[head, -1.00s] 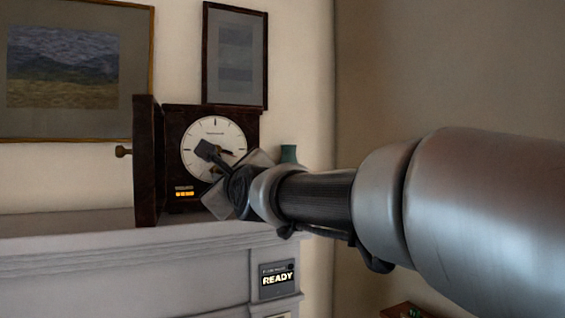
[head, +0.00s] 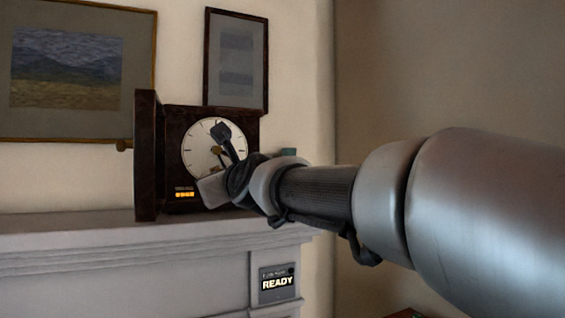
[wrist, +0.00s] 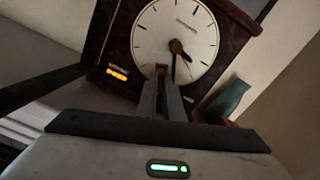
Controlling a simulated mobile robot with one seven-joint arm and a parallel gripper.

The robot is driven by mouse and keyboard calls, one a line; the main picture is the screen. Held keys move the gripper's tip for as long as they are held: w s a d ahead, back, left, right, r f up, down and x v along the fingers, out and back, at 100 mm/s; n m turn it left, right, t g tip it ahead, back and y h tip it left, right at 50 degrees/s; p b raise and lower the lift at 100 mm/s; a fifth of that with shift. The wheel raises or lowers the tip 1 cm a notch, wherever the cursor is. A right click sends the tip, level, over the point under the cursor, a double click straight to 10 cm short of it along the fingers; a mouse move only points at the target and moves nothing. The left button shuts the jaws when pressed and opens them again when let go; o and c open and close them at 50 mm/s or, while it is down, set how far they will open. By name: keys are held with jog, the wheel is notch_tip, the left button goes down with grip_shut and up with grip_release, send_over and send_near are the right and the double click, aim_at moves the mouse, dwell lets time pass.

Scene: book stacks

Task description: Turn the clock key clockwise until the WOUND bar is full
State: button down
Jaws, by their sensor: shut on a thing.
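The dark wooden clock (head: 178,135) with a white round dial (head: 198,140) stands on the mantel, its door open to the left. It also fills the top of the wrist view (wrist: 225,28). My gripper (wrist: 162,76) reaches the lower part of the dial, its two fingers close together and shut on the clock key. The key is mostly hidden between the fingertips. The small WOUND bar glows orange low on the clock front (head: 185,194) and shows in the wrist view (wrist: 117,73). Its fill level is too small to read.
The open clock door (head: 147,155) stands close to the left of my gripper. A teal vase (wrist: 228,98) stands just right of the clock. The mantel (head: 90,228) is clear to the left. A READY panel (head: 277,283) is below. Framed pictures (head: 236,60) hang behind.

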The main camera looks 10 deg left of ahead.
jog(key=shift+w+f, duration=0.15)
jog(key=shift+f, duration=0.05)
jog(key=m, duration=0.4)
jog(key=shift+b, duration=0.4)
jog(key=c, duration=1.9)
grip_release()
jog(key=shift+w, duration=0.25)
jog(key=shift+s+r, duration=0.1)
jog(key=shift+b+v, duration=0.5)
jog(key=shift+v, duration=3.05)
jog(key=shift+s, duration=0.1)
